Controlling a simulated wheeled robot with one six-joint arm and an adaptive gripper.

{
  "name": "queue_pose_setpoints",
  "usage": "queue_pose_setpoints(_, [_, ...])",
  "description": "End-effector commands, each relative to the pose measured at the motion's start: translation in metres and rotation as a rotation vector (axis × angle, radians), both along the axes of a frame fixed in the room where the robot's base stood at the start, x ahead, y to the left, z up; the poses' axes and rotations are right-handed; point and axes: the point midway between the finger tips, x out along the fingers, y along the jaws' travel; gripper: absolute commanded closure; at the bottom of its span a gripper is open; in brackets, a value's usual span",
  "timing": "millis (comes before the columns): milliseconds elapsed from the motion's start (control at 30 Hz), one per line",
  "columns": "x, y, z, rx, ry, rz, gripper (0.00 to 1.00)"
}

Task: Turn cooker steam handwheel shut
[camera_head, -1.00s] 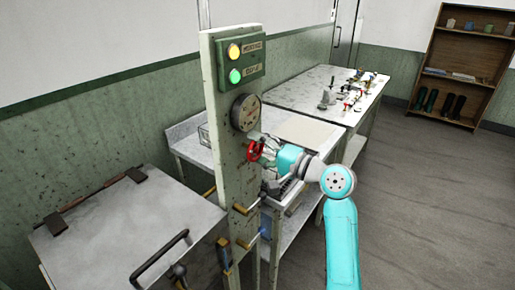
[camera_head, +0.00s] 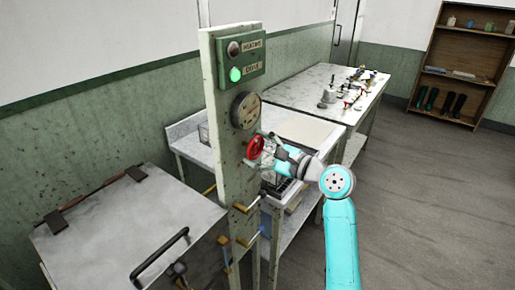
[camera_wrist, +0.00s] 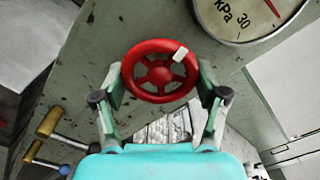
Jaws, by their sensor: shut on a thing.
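The red handwheel (camera_head: 255,147) is mounted on the narrow green-grey panel post (camera_head: 228,165), below the round gauge. In the wrist view the handwheel (camera_wrist: 158,71) faces me, with a white mark on its upper right rim. My gripper (camera_wrist: 160,82) has one finger on each side of the rim and is shut on it. In the head view my gripper (camera_head: 267,150) reaches the wheel from the right. On the lamp box (camera_head: 240,60), the upper heating lamp (camera_head: 233,48) is dark and the lower lamp (camera_head: 235,74) glows green.
The gauge (camera_head: 245,110) sits just above the wheel; in the wrist view it (camera_wrist: 245,15) is marked kPa. Brass levers (camera_head: 245,208) stick out below. A lidded metal cooker (camera_head: 130,230) stands left. A bench (camera_head: 310,95) with small items is behind. The right floor is clear.

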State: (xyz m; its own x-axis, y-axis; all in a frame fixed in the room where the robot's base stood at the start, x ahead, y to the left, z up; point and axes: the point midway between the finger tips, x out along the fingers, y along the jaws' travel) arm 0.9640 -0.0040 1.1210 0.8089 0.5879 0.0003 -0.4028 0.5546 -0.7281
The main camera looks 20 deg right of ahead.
Motion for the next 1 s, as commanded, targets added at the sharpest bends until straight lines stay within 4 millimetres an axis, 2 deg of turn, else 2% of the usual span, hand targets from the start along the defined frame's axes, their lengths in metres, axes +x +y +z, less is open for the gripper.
queue_pose_setpoints(400, [-0.0003, 0.0007, -0.0016, 0.168, 0.124, 0.0, 0.62])
queue_pose_setpoints(1000, [-0.0005, 0.0009, -0.0018, 0.197, 0.145, 0.0, 0.62])
